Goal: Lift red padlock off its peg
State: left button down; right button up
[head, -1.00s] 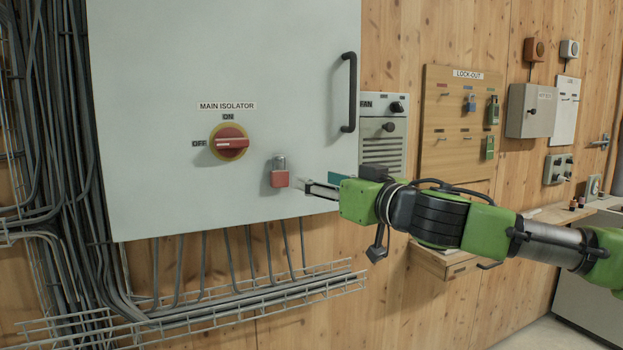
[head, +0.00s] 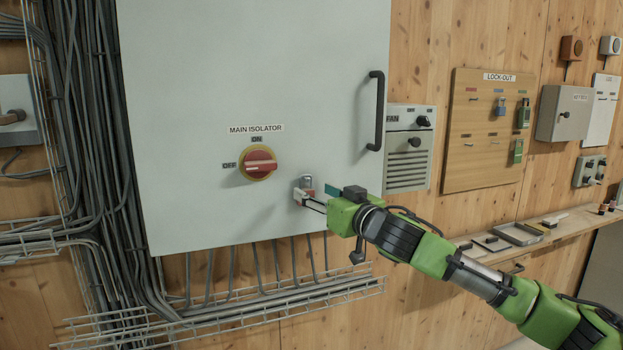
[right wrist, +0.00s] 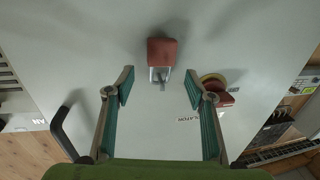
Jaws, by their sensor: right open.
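The red padlock (right wrist: 162,52) hangs on the grey cabinet door below and right of the isolator knob. In the head view the padlock (head: 307,181) is partly hidden by my right gripper (head: 308,197), which reaches in from the right. In the right wrist view my right gripper (right wrist: 158,86) is open. Its two fingers stand wide apart, with the padlock's red body just past the fingertips and its metal shackle towards the space between them. No finger visibly grips it. The peg is hard to make out. My left gripper is not in view.
The red-and-yellow isolator knob (head: 258,163) is close by on the same door. A black door handle (head: 376,110) sticks out at upper right. A wire cable tray (head: 230,310) runs below the cabinet. A lock-out board (head: 480,150) hangs further right.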

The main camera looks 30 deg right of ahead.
aim_at(306, 190)
jog(key=shift+w+r, duration=0.2)
jog(key=shift+w, duration=0.5)
jog(key=shift+w+f+p, duration=0.2)
jog(key=shift+w+p, duration=0.25)
jog(key=shift+w, duration=0.3)
jog(key=shift+d, duration=0.1)
jog(key=shift+c, duration=0.4)
jog(key=c, duration=1.1)
jog(key=shift+c, duration=0.3)
jog(key=shift+r, duration=0.2)
jog(key=shift+r+p, duration=0.55)
jog(key=shift+p, duration=0.1)
jog(key=shift+s, duration=0.1)
